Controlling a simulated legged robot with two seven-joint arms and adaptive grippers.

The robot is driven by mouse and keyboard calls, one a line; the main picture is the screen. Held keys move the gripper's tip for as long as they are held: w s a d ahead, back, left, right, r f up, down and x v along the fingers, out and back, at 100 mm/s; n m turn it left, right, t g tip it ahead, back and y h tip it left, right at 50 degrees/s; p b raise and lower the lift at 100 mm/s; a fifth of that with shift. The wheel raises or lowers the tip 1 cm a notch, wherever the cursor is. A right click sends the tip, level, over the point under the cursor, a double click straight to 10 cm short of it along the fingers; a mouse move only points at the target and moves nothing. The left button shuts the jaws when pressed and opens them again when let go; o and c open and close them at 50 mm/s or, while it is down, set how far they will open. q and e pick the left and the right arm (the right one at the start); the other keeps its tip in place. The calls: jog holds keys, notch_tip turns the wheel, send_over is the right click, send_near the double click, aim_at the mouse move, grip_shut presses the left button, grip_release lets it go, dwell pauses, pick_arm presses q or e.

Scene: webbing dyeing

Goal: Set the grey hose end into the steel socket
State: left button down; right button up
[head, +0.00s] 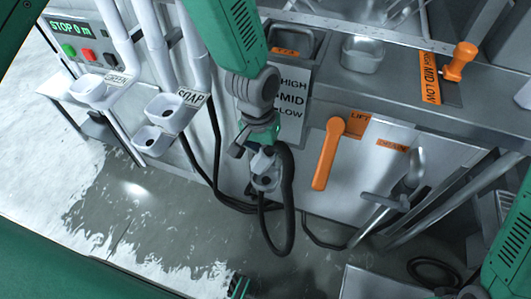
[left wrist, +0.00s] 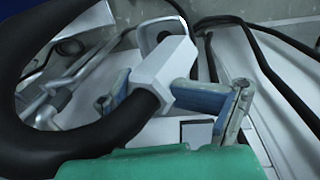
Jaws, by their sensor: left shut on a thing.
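My left gripper (head: 262,160) hangs in front of the steel machine's panel in the head view. It is shut on the grey hose end (head: 265,182), a light grey block-like fitting on a black hose (head: 288,215). In the left wrist view, the blue-padded fingers (left wrist: 165,95) grip the hose end (left wrist: 160,68) from both sides. Its far mouth points up and away, and the hose (left wrist: 95,135) curves off to the left. I cannot make out for certain which part is the steel socket. My right gripper is not clearly visible.
An orange lift lever (head: 328,155) is right of the left gripper; a steel drain valve (head: 388,200) is farther right. White soap cups (head: 163,107) and a control box (head: 80,45) stand left. Black hoses run below the panel. The wet floor (head: 130,200) is open at lower left.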

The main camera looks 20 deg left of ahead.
aim_at(264, 166)
pick_arm(q)
jog(key=shift+f+b, duration=0.3)
jog(key=shift+f, duration=0.15)
jog(key=shift+a+f+b, duration=0.25)
jog(key=shift+f+b, duration=0.25)
jog(key=shift+f, duration=0.55)
jog(key=shift+s+d+f, duration=0.25)
jog(key=shift+f, duration=0.15)
jog(key=c, duration=1)
grip_release()
jog(key=o, duration=0.7)
jog(key=shift+w+a+f, duration=0.1)
jog(key=shift+a, duration=0.1)
jog(key=shift+o, duration=0.3)
jog(key=shift+w+a, duration=0.1)
jog(key=shift+w, duration=0.05)
jog(key=shift+a, duration=0.1)
